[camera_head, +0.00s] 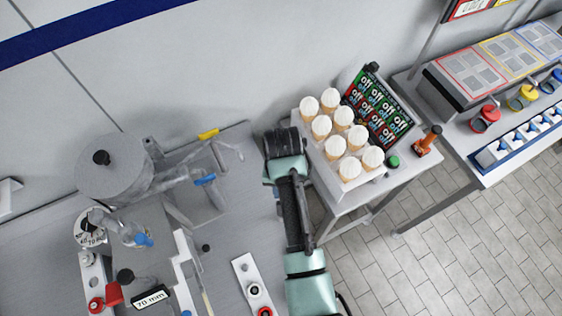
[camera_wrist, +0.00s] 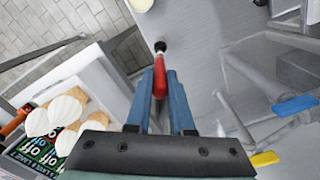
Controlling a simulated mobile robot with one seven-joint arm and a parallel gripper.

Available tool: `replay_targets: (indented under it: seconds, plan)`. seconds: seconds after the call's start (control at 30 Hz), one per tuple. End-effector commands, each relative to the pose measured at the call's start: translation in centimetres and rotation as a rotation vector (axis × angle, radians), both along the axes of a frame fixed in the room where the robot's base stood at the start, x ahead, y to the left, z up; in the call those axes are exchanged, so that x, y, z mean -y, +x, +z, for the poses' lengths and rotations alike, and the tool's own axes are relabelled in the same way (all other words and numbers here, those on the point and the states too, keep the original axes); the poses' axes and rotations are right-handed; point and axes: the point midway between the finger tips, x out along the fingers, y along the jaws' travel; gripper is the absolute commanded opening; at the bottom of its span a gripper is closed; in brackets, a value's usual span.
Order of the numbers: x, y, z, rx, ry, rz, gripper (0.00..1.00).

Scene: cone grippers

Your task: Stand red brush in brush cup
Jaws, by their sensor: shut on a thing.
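In the wrist view my gripper (camera_wrist: 160,85) has its blue fingers shut on the red brush (camera_wrist: 161,56). The brush has a red handle and a dark end that points away from my wrist, towards the top of the picture. In the head view my gripper (camera_head: 284,142) is over the right side of the grey worktop; its fingertips and the brush are hidden there. A pale round thing (camera_wrist: 140,4) is cut off at the top of the wrist view. I cannot tell if it is the brush cup. No brush cup is clearly identifiable in the head view.
A stand of ice cream cones (camera_head: 343,140) with a green and red "off" panel (camera_head: 379,110) is right of my gripper. Clear machine parts with a blue clip (camera_head: 205,180) and a yellow clip (camera_head: 208,134) are left. Red (camera_head: 486,117) and yellow (camera_head: 523,97) containers stand far right.

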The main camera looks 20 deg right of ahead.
Motion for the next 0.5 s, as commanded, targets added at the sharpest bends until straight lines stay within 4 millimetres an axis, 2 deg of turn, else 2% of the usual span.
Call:
replay_targets:
  seconds: [0.23,0.5]
  plan:
    - [-0.1,-0.1,0.3,0.0,0.0,0.002,0.0]
    - [0.0,0.0,-2.2,0.001,0.0,0.001,0.0]
